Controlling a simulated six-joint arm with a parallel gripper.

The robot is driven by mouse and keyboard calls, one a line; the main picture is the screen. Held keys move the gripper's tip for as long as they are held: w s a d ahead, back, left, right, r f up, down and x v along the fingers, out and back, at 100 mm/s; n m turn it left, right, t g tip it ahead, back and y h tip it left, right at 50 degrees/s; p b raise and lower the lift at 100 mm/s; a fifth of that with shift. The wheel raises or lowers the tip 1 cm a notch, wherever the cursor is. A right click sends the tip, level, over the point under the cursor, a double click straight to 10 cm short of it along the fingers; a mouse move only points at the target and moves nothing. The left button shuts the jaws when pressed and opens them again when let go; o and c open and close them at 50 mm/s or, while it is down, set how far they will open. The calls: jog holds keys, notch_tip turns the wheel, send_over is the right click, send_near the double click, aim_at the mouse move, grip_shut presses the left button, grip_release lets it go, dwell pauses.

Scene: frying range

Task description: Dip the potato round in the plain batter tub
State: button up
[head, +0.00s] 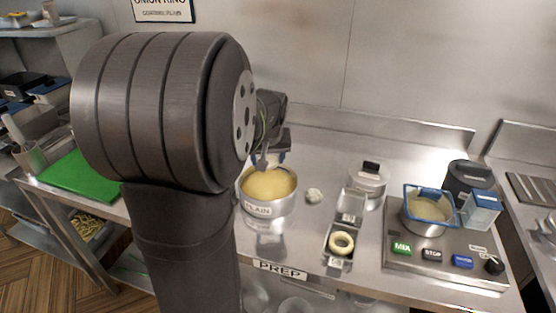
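The plain batter tub (257,210) is a round metal pot labelled PLAIN, filled with smooth yellow batter (270,184). My gripper (268,159) points down above the far side of this tub, partly hidden by my arm. Its fingertips look dark with blue parts and appear above the batter surface. The view is too small to show whether anything is between them. I cannot make out a potato round for certain.
A metal tray with compartments (328,246) holds a pale ring (342,243). A lidded metal pot (367,180) stands behind it. At right is a mixer station (445,270) with buttons and a blue-rimmed pot (427,213). A green board (80,176) lies at left.

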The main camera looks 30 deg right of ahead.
aim_at(269, 195)
jog(key=shift+f, duration=6.1)
jog(key=shift+a, duration=0.25)
jog(key=shift+d, duration=0.55)
jog(key=shift+a, duration=0.55)
jog(key=shift+d, duration=0.3)
